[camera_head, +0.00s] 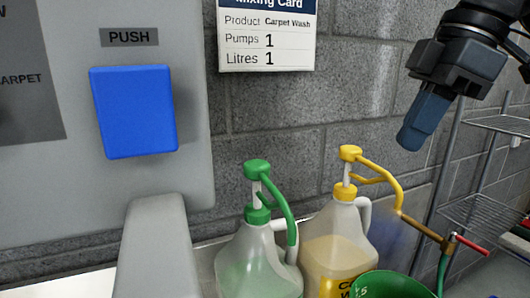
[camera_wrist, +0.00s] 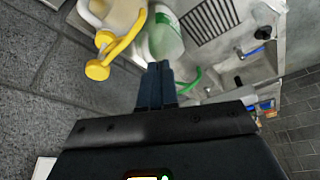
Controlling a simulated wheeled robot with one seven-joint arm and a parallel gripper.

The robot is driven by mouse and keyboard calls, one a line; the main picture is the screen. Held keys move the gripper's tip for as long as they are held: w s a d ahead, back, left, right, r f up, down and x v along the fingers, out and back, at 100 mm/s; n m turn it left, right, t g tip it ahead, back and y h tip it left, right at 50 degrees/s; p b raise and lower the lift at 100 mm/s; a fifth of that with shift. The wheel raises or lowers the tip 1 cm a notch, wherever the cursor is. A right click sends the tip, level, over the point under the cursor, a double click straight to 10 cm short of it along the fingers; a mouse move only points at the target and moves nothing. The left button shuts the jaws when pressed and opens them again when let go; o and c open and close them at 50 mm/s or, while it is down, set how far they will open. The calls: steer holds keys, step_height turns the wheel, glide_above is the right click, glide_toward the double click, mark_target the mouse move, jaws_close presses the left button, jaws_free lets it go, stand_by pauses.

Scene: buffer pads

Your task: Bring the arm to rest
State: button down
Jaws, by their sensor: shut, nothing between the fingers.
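My gripper (camera_head: 411,136) is at the upper right of the head view, in the air in front of the grey block wall. Its blue-grey fingers are together and point down and left. In the wrist view the gripper (camera_wrist: 160,68) is shut and empty, seen against the bottles and sink behind it. My arm comes in from the top right corner of the head view, and most of it is out of view.
Below the gripper stand a yellow-pump bottle (camera_head: 338,238), a green-pump bottle (camera_head: 260,263) and a green bucket (camera_head: 388,285). A wire rack (camera_head: 480,212) is at the right. A dispenser with a blue push pad (camera_head: 133,111) is at the left.

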steer(key=w+a+f+m+t+y, duration=0.4)
steer(key=a+f+m+t+y, duration=0.2)
steer(key=a+f+y, duration=0.6)
steer(key=s+f+m+t+h, duration=0.6)
steer(key=f+m+t, duration=0.2)
steer(key=f+m, duration=0.25)
steer(key=s+d+f+m+h, duration=0.2)
steer(key=s+d+f+h, duration=0.3)
steer(key=s, duration=0.4)
steer(key=s+d+f+m+h, duration=0.2)
steer(key=s+f+h, duration=0.1)
steer(key=s+f, duration=0.45)
steer(key=s+d+r+n+h, duration=0.1)
steer(key=s+d+r+n, duration=0.1)
steer(key=s, duration=0.7)
steer(key=s+d+r+n, duration=0.2)
steer(key=s+d, duration=0.3)
steer(key=s, duration=0.5)
steer(key=shift+s+d+h, duration=0.15)
steer(key=shift+s+h, duration=0.05)
steer(key=shift+h, duration=0.2)
